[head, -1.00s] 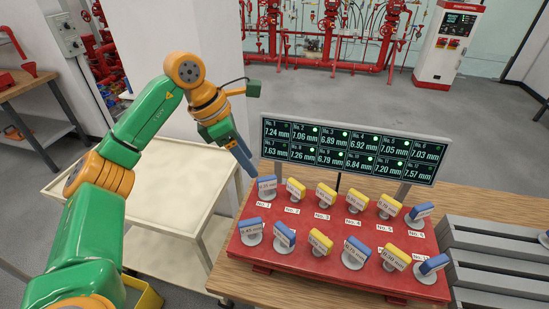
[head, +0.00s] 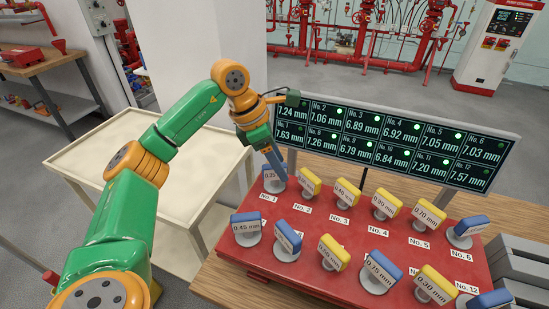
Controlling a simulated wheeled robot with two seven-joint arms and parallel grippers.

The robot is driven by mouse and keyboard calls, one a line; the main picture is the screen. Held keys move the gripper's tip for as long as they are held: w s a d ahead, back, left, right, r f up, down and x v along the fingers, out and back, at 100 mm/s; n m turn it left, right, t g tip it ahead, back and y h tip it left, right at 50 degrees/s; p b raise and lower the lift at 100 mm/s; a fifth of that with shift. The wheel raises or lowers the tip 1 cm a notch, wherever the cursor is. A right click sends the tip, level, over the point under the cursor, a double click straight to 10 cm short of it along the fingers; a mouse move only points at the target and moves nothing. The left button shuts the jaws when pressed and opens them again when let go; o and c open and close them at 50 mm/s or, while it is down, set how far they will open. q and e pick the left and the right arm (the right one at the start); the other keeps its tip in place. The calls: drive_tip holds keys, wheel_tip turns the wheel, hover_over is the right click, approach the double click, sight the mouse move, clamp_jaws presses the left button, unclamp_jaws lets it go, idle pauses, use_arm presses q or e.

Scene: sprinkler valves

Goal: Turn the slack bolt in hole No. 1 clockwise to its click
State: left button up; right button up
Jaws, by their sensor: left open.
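The bolt in hole No. 1 (head: 270,184) has a blue flag-like head with a partly covered label and a grey round base. It stands at the back left of the red plate (head: 345,222), behind its "No. 1" tag. My left gripper (head: 279,170) points down at this bolt, its blue-grey fingers at the head's upper right side. The gripper is open; whether the fingers straddle or touch the head cannot be told. My right gripper is not in view.
Several other blue and yellow labelled bolts (head: 308,181) stand close by in two rows. A display board (head: 395,142) with mm readings rises just behind the plate. Grey slotted blocks (head: 518,262) lie at the right. A cream cart (head: 110,150) stands left of the wooden table.

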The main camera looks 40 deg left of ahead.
sight(287, 195)
use_arm(q)
drive_tip(key=shift+p+x, duration=0.3)
drive_tip(key=shift+x, duration=1.95)
clamp_jaws()
drive_tip(key=shift+s+d+r+m+h+p, duration=0.15)
drive_tip(key=shift+r+m+h+p, duration=0.25)
drive_tip(key=shift+m, duration=0.3)
drive_tip(key=shift+s+d+f+m+g+p, duration=0.15)
drive_tip(key=shift+m+g+p, duration=0.3)
drive_tip(key=shift+m, duration=0.55)
drive_tip(key=shift+s+m+g, duration=0.15)
drive_tip(key=shift+m+g, duration=0.1)
drive_tip(key=shift+m, duration=0.35)
drive_tip(key=shift+f+m, duration=0.25)
drive_tip(key=shift+m, duration=0.15)
drive_tip(key=shift+s+d+r+m+g+h+p, duration=0.1)
drive_tip(key=shift+s+m+g+h+p, duration=0.15)
drive_tip(key=shift+m, duration=0.3)
drive_tip(key=shift+s+d+r+m+g+h+p, duration=0.15)
drive_tip(key=shift+m+g, duration=0.2)
drive_tip(key=shift+m, duration=0.2)
drive_tip(key=m, duration=0.1)
drive_tip(key=m+g, duration=0.1)
drive_tip(key=shift+s+a+f+m, duration=0.2)
drive_tip(key=shift+f+m, duration=0.1)
drive_tip(key=shift+m, duration=0.1)
